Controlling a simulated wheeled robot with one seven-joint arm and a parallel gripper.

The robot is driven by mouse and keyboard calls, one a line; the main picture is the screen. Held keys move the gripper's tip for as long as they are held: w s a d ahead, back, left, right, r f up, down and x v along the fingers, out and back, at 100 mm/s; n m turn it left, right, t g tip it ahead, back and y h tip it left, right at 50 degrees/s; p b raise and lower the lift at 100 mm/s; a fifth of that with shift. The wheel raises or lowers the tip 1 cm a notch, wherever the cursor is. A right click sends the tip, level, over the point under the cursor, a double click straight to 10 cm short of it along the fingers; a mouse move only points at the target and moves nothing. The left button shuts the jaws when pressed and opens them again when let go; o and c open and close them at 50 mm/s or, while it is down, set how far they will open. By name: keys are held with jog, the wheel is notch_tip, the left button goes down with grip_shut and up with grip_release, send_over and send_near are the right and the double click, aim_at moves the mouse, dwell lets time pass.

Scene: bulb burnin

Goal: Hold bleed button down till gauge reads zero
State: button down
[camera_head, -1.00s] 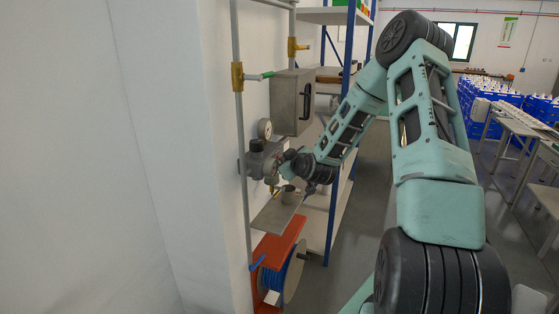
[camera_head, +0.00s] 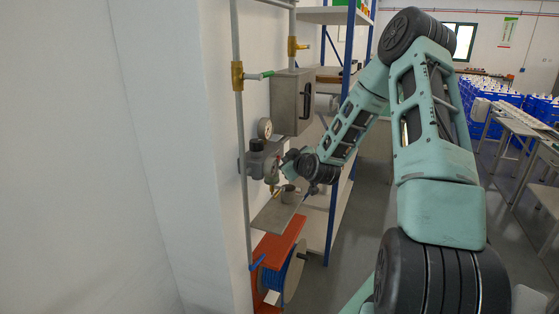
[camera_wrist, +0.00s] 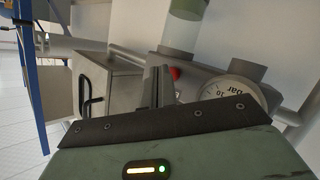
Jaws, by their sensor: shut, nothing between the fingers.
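The red bleed button (camera_wrist: 175,73) shows on the grey valve body (camera_wrist: 197,75) in the wrist view, just right of my fingertips. My gripper (camera_wrist: 160,70) is shut and empty, its tips close beside the button; I cannot tell whether they touch it. The round white gauge (camera_wrist: 238,92) marked "bar" is partly hidden by my gripper, and its needle is not readable.
A grey box with a dark handle (camera_head: 291,101) hangs above right of the valve. A shelving rack with blue posts (camera_head: 332,213) stands close to the right.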

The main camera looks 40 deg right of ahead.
jog(key=shift+s+d, duration=0.15)
jog(key=shift+s, duration=0.25)
jog(key=shift+s, duration=0.1)
jog(key=s, duration=0.1)
jog(key=s+d, duration=0.1)
jog(key=s, duration=0.1)
jog(key=s+d, duration=0.1)
jog(key=shift+s+b, duration=0.2)
jog(key=shift+b, duration=0.1)
dwell(0.6)
